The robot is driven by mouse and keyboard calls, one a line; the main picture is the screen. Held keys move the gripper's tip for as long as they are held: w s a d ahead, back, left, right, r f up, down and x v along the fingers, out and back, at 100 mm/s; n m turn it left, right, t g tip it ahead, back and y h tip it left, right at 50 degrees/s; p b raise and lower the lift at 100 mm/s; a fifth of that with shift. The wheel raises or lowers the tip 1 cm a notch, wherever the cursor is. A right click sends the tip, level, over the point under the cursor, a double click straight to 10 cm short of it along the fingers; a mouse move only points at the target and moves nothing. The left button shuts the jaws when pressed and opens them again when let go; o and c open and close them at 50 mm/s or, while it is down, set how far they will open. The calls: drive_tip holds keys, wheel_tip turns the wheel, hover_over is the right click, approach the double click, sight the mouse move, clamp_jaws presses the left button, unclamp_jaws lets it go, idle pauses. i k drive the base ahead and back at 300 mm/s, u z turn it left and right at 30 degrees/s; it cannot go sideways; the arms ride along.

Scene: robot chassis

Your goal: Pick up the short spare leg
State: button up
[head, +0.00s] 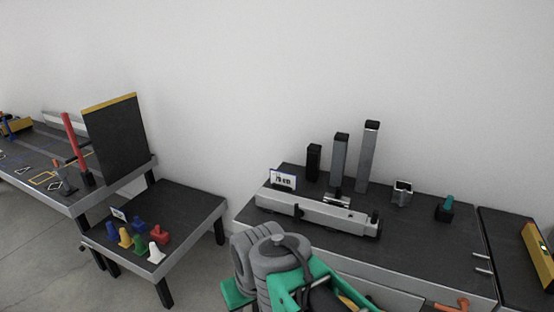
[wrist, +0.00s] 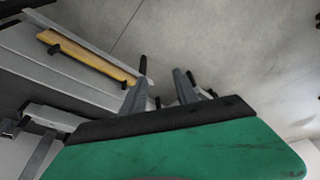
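Three upright posts of rising height stand on the dark bench. The shortest is a black leg (head: 313,163) at the left of the row, behind the long grey beam. A medium grey leg (head: 338,162) and a tall grey leg (head: 367,157) stand to its right. My gripper (wrist: 166,74) shows in the wrist view with its two fingers apart and nothing between them. It is away from the legs, which do not show in that view. The head view does not show the fingertips clearly.
A small grey block (head: 402,192) and a teal-handled piece (head: 445,208) stand right. A yellow level (wrist: 90,58) shows in the wrist view.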

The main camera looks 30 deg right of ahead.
sight(314, 151)
drive_tip(key=i, duration=1.65)
drive_tip(key=z, duration=0.15)
